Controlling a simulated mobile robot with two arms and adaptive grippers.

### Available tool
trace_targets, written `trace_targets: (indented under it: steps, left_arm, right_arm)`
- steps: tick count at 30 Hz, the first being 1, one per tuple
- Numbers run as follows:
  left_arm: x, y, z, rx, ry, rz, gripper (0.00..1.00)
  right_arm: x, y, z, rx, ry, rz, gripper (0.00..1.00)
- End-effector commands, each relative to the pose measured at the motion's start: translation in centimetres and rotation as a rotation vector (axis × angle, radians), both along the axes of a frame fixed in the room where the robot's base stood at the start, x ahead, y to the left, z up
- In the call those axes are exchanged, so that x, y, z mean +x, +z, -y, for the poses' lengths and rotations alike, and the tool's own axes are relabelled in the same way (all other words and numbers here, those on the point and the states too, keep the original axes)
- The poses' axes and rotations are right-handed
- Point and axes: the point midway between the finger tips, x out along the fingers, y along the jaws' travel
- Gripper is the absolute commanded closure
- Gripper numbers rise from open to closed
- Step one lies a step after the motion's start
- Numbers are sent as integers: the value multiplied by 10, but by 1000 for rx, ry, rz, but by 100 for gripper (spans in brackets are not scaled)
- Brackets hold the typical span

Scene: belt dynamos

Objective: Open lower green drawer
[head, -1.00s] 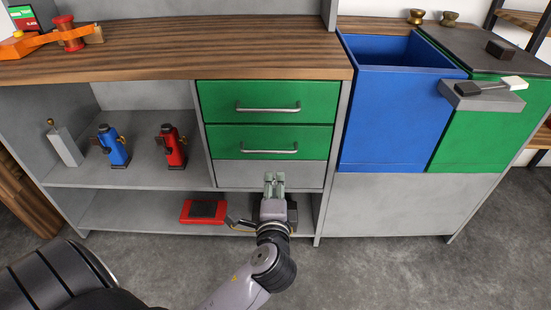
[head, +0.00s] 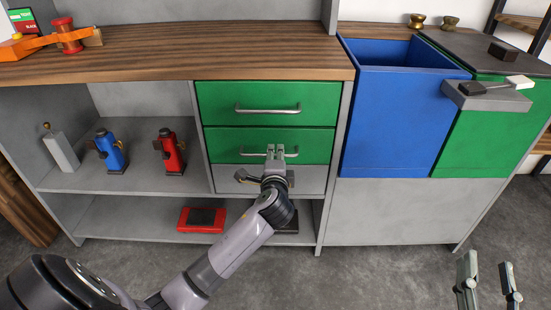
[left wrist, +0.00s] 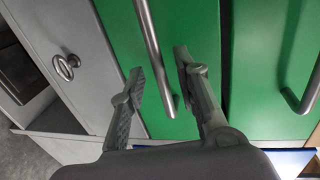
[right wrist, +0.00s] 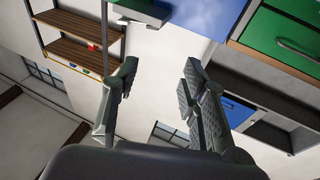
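The lower green drawer (head: 222,140) is shut in the cabinet, below the upper green drawer (head: 222,95). Its metal bar handle (head: 248,155) is partly hidden in the head view by my left gripper (head: 275,152). In the left wrist view the same handle (left wrist: 150,40) passes between the fingertips of my left gripper (left wrist: 160,66). The fingers are open, one on each side of the bar, with visible gaps. My right gripper (head: 488,284) is open and empty at the lower right, away from the cabinet; its fingers also show in the right wrist view (right wrist: 158,78).
A grey drawer (head: 312,180) lies below the lower green one. A blue bin (head: 395,110) and a green bin (head: 490,130) stand at right. The left shelves hold a blue tool (head: 109,150), a red tool (head: 170,152) and a red scale-like box (head: 202,220).

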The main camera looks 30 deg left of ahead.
Motion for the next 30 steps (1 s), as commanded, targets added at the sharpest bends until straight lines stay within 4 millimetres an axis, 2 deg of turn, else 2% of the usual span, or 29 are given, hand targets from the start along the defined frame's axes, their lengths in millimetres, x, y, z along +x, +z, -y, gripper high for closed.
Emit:
trace_targets:
  steps: [6, 15, 28, 30]
  left_arm:
    - [11, -2, -7, 0, 0, 1, 70]
    - [12, -2, -8, 0, 0, 1, 70]
    - [11, -2, -7, -1, 0, 1, 99]
    - [11, -2, -7, -1, 0, 1, 100]
  right_arm:
    - [-3, 15, -1, 23, 6, 86, 60]
    - [-4, 18, -1, 26, 6, 95, 60]
    - [-4, 17, -1, 26, 5, 94, 60]
    - [-4, 17, -1, 26, 5, 94, 60]
